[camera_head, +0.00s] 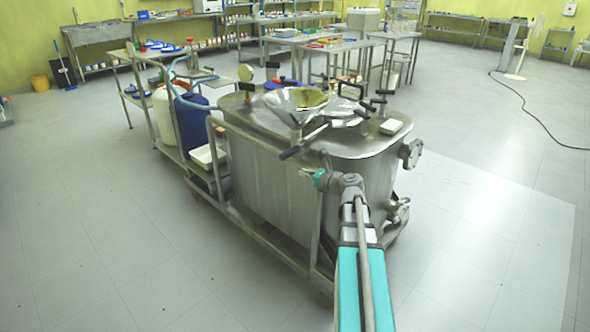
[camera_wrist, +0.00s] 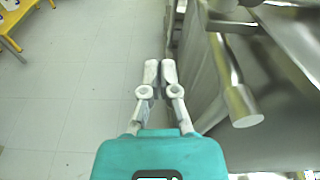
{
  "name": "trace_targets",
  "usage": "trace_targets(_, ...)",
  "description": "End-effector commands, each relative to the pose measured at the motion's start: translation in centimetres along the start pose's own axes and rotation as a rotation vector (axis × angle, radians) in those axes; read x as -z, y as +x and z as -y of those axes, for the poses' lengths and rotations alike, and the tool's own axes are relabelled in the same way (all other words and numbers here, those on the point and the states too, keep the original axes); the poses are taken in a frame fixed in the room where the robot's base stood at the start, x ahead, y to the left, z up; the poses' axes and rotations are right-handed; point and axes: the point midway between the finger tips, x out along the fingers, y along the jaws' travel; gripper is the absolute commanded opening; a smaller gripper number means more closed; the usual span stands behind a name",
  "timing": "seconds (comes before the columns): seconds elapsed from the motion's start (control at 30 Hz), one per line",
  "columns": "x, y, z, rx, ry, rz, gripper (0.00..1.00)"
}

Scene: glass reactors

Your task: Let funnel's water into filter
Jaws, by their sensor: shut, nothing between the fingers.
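The steel funnel (camera_head: 291,98) stands on the lid of the big steel filter vessel (camera_head: 262,165), near its front edge. It looks wide and conical; I cannot make out the water level in it. A bar-like valve handle (camera_head: 301,144) slants below the funnel, over the vessel's front rim. In the wrist view a metal handle with a round pale end (camera_wrist: 242,108) lies right of my fingers. My gripper (camera_head: 305,172) is below the handle, in front of the vessel wall. In the wrist view my gripper (camera_wrist: 160,66) is shut and empty, apart from the handle.
The vessel stands on a wheeled frame, with a blue drum (camera_head: 192,127) and a white container (camera_head: 165,118) at its left. Clamps and fittings crowd the lid. A flanged port (camera_head: 411,153) juts out right. The floor on both sides is clear.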

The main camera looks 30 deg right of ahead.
Motion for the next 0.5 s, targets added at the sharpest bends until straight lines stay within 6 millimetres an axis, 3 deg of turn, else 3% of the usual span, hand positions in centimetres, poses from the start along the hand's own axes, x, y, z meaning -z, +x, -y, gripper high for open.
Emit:
trace_targets(0.2,-0.1,-2.6,-0.1,0.000,0.000,0.000,0.00)
trace_targets(0.5,0.0,-3.4,-0.1,-0.002,-0.001,0.000,0.00)
